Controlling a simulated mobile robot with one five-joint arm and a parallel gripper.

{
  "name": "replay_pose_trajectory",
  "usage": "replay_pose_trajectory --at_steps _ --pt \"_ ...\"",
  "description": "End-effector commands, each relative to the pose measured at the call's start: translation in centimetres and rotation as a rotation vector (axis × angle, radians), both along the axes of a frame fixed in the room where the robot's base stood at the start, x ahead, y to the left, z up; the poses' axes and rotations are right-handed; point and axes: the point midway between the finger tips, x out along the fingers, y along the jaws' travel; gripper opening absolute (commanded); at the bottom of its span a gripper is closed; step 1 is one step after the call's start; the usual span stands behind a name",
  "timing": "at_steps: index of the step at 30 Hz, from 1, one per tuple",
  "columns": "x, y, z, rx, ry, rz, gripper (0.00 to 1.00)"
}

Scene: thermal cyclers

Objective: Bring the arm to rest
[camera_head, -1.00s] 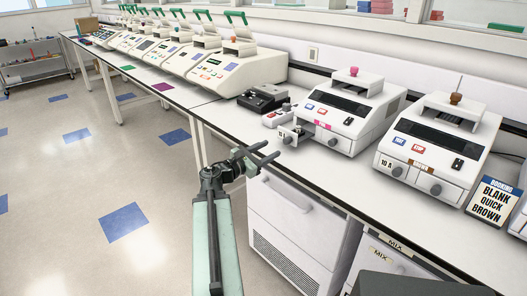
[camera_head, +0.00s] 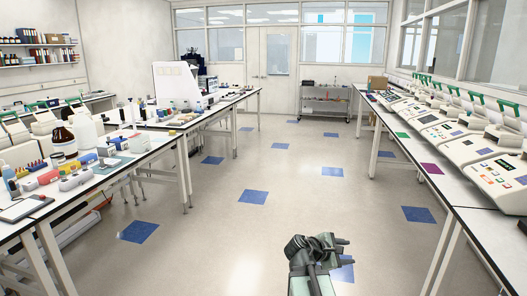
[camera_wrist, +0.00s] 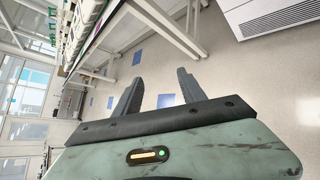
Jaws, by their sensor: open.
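My gripper (camera_head: 343,252) is at the lower middle of the head view, over the open floor of the aisle. It points to the right there, and its arm is partly cut off by the bottom edge. In the wrist view my gripper (camera_wrist: 158,88) shows two dark fingers spread apart with only floor between them. The jaws are open and empty. Nothing touches the fingers.
A bench with a row of thermal cyclers (camera_head: 502,180) runs along the right. A bench (camera_head: 85,184) crowded with bottles and racks stands on the left. A wire cart (camera_head: 325,102) stands at the back. The aisle floor (camera_head: 265,220) between is clear.

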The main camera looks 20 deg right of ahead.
Motion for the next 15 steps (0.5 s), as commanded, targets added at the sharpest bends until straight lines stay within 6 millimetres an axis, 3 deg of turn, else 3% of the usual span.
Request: replay_pose_trajectory --at_steps 1,4,9,12,15 --pt "1.7 4.2 -0.3 0.086 -0.051 0.013 0.48" --pt "3.6 12.5 -2.7 0.299 -0.152 -0.015 0.48" --pt "3.3 26.5 -6.7 0.706 -0.261 -0.216 0.48" --pt "1.1 32.5 -9.0 0.947 -0.303 -0.508 0.48" --pt "-0.7 36.1 -9.5 1.068 -0.321 -0.771 0.48"
